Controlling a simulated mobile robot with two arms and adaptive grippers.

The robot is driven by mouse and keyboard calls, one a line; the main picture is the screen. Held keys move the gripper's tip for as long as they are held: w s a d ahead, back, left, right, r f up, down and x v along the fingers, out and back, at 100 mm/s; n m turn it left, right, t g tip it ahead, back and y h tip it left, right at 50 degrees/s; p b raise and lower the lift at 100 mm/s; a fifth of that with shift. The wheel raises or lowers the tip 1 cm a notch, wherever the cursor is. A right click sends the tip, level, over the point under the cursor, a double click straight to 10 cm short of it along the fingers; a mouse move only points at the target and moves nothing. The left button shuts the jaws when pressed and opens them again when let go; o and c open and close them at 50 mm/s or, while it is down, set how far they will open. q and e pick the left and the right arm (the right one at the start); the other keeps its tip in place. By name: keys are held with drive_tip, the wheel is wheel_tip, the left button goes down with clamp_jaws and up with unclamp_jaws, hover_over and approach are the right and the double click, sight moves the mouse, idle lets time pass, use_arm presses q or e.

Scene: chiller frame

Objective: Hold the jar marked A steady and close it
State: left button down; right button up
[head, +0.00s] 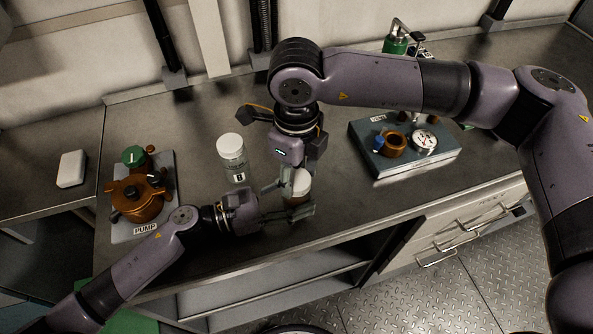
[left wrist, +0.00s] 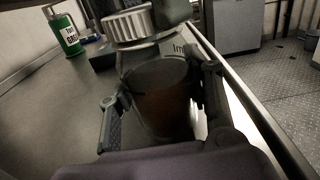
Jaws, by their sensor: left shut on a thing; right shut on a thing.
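A glass jar with a brownish content (left wrist: 160,95) stands upright between the fingers of my left gripper (left wrist: 160,105), which is shut on its body from the side. The same gripper (head: 288,207) shows in the head view near the bench's front edge. A ribbed metal lid (left wrist: 128,24) is at the jar's top, and its pale top (head: 299,181) shows in the head view. My right gripper (head: 288,180) points down from above and is shut on the lid. I cannot tell whether the lid is fully seated. The letter A is not visible.
A jar marked B (head: 232,155) with a white lid stands behind and to the left. The pump unit (head: 143,226) is at the left. A grey-blue panel with a gauge (head: 405,150) lies at the right. A green container (head: 395,45) stands at the back.

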drive_tip(key=m, duration=1.4)
drive_tip(key=shift+m, duration=0.4)
drive_tip(key=o, duration=1.3)
drive_tip(key=shift+r, duration=2.25)
drive_tip(key=shift+c, duration=0.5)
